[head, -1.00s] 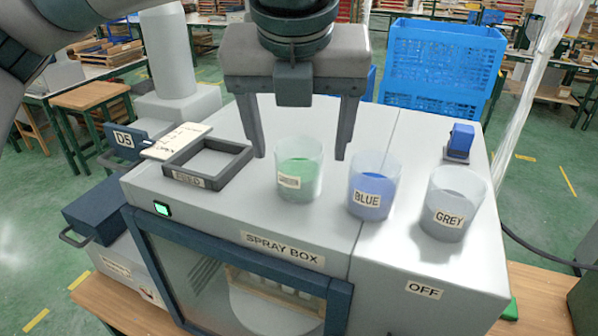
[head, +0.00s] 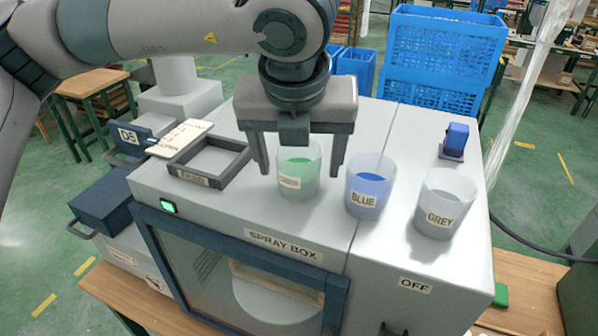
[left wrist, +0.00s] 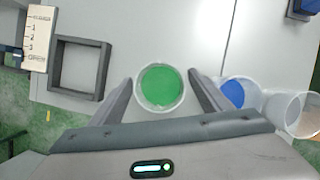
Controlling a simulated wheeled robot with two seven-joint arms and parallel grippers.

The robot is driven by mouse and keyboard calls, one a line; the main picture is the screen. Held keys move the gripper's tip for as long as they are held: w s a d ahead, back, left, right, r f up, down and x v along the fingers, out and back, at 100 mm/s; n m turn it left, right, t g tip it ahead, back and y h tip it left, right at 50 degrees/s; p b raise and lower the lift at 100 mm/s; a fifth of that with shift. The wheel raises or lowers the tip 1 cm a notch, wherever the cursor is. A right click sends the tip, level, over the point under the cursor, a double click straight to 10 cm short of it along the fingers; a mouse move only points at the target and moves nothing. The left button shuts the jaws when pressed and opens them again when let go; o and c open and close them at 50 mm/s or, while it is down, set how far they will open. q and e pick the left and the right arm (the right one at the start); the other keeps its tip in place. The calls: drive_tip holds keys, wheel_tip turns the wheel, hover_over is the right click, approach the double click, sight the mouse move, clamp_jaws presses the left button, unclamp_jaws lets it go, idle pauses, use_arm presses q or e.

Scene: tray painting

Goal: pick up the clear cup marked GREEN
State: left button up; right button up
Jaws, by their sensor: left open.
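The clear cup with green paint (head: 299,172) stands upright on top of the spray box, its small label too blurred to read surely. My left gripper (head: 299,172) is open, with one finger on each side of this cup. In the left wrist view the green cup (left wrist: 160,87) lies between the two fingers (left wrist: 160,92), with a gap to each. The cup marked BLUE (head: 369,188) stands just right of the right finger, and the cup marked GREY (head: 441,206) stands farther right. My right gripper is not in view.
A dark square frame (head: 236,175) and a pale numbered card (head: 180,136) lie left of the cup on the spray box (head: 215,213). A small blue device (head: 456,138) sits at the back right. Blue crates (head: 440,60) stand behind.

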use_arm(q)
drive_tip(key=c, duration=1.2)
drive_tip(key=shift+c, duration=0.2)
drive_tip(key=shift+r, duration=0.1)
drive_tip(key=shift+r+b, duration=0.45)
drive_tip(key=shift+r, duration=0.05)
wheel_tip(320, 180, up, 9)
drive_tip(key=b, duration=0.3)
drive_tip(key=shift+f, duration=0.1)
